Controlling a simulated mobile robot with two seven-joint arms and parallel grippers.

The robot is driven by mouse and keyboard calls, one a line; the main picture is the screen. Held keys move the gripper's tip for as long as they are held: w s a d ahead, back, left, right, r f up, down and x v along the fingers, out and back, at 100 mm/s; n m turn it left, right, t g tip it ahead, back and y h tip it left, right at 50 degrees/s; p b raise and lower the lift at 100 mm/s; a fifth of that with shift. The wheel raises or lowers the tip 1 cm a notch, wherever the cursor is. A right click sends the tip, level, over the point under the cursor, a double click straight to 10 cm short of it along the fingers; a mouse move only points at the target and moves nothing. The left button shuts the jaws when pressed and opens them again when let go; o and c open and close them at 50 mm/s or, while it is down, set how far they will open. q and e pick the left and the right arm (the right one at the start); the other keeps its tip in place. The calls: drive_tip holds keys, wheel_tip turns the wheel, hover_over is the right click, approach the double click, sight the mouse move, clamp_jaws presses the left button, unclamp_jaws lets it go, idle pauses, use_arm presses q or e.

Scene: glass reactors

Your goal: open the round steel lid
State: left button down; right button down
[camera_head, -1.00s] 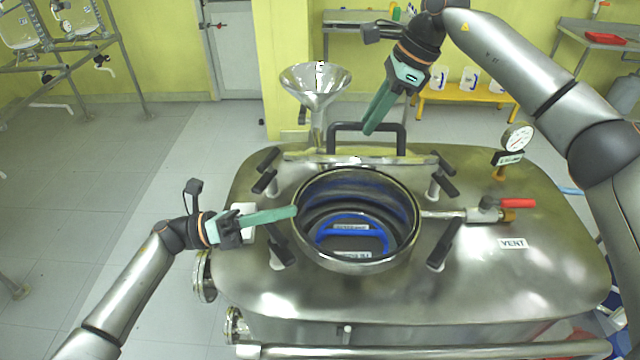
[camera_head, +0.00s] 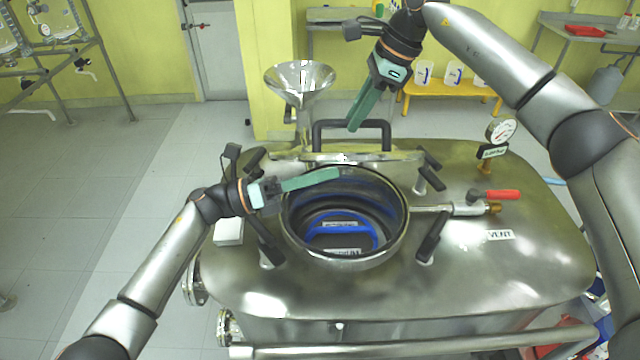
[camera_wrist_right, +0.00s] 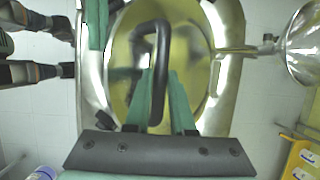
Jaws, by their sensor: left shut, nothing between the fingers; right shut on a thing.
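The round steel lid (camera_head: 290,156) stands raised at the back of the round opening (camera_head: 345,262), seen almost edge-on. Its black handle (camera_head: 318,130) sticks out behind it. My right gripper (camera_head: 357,124) is shut on the handle. In the right wrist view, the fingers (camera_wrist_right: 163,95) straddle the black handle bar (camera_wrist_right: 161,45) in front of the lid's shiny face (camera_wrist_right: 190,65). My left gripper (camera_head: 338,173) is shut and empty, its fingertips over the back part of the opening, in front of the lid. Whether it touches the lid cannot be told.
Black-handled clamps (camera_head: 432,240) stand around the opening. A steel funnel (camera_head: 300,85) rises behind it on the left. A valve with a red handle (camera_head: 495,195) and a pressure gauge (camera_head: 501,131) are on the right. A blue handle (camera_head: 340,230) shows inside the vessel.

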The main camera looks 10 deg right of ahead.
drive_tip(key=shift+w+d+f, duration=0.15)
drive_tip(key=shift+d+f, duration=0.05)
drive_tip(key=shift+f, duration=0.2)
use_arm(q)
drive_tip(key=shift+w+r, duration=0.45)
drive_tip(key=shift+r, duration=0.2)
drive_tip(key=shift+w+r, duration=0.3)
use_arm(e)
drive_tip(key=c, duration=1.2)
unclamp_jaws()
use_arm(q)
drive_tip(key=shift+w+d+f, duration=0.1)
drive_tip(key=shift+w+d, duration=0.05)
drive_tip(key=shift+w, duration=0.1)
use_arm(e)
drive_tip(key=shift+o, duration=1.4)
drive_tip(key=shift+w+f, duration=0.15)
drive_tip(key=shift+w, duration=0.05)
drive_tip(key=shift+o, duration=0.8)
use_arm(q)
drive_tip(key=shift+s, duration=0.15)
use_arm(e)
drive_tip(key=shift+a+r, duration=0.1)
drive_tip(key=shift+r, duration=0.15)
